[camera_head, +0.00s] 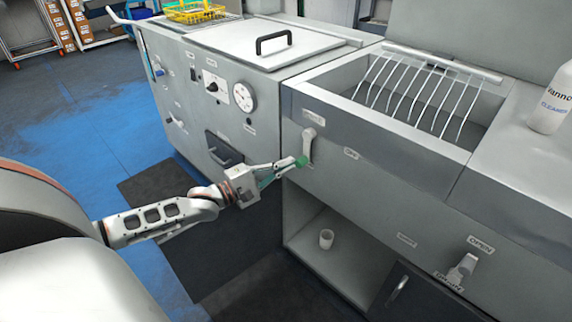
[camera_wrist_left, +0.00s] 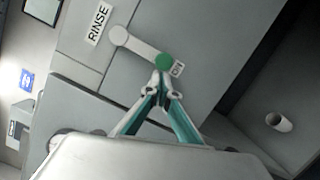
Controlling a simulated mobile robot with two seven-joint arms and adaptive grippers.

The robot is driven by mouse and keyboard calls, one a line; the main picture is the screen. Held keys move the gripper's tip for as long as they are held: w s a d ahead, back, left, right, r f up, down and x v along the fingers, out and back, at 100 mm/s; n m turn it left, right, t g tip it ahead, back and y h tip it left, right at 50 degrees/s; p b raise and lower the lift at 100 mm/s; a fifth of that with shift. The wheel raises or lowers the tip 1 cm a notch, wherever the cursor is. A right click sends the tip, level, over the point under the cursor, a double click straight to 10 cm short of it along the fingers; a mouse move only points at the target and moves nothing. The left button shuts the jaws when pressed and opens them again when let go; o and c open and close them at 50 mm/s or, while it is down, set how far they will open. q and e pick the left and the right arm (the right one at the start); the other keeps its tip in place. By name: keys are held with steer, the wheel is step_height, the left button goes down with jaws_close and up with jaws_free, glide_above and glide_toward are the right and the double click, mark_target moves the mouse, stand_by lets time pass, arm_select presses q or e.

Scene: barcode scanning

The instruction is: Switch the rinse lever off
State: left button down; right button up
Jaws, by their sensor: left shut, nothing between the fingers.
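The rinse lever (camera_head: 308,146) is a pale handle on the front of the grey sink unit, pointing down from its pivot. In the left wrist view the lever (camera_wrist_left: 140,47) has a green knob at its end, and a RINSE label (camera_wrist_left: 99,24) is beside its pivot. A small label is by the knob, and another label (camera_head: 351,153) is to the right of the lever. My left gripper (camera_head: 288,167) is shut and empty, with its fingertips (camera_wrist_left: 162,88) right at the green knob. Whether they touch it I cannot tell. My right gripper is not in view.
The basin holds a wire rack (camera_head: 425,92). A second lever (camera_head: 461,271) is at lower right by an OPEN label. A white cup (camera_head: 326,238) stands on the shelf below. A cleaner bottle (camera_head: 551,98) stands on the right counter. A panel with a gauge (camera_head: 243,97) is to the left.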

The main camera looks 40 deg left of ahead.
arm_select(q)
steer(key=shift+d+n+t, duration=0.3)
steer(key=shift+d+n, duration=0.2)
steer(key=shift+n, duration=0.1)
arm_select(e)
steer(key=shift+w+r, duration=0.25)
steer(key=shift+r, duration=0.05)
arm_select(q)
steer(key=d+r+n+t+y+p, duration=0.1)
steer(key=d+n, duration=0.4)
steer(key=n, duration=0.5)
steer(key=d+r+n+t+y+p, duration=0.1)
steer(key=d+r+n+y+p, duration=0.2)
steer(key=n, duration=0.8)
steer(key=shift+s+d+r+y, duration=0.45)
steer(key=shift+d+r+y, duration=0.7)
steer(key=shift+d, duration=0.55)
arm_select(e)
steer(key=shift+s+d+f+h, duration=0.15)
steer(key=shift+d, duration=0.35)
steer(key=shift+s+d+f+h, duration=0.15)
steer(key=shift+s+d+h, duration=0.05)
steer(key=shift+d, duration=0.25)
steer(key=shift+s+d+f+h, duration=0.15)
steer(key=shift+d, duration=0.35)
arm_select(q)
steer(key=shift+r, duration=0.1)
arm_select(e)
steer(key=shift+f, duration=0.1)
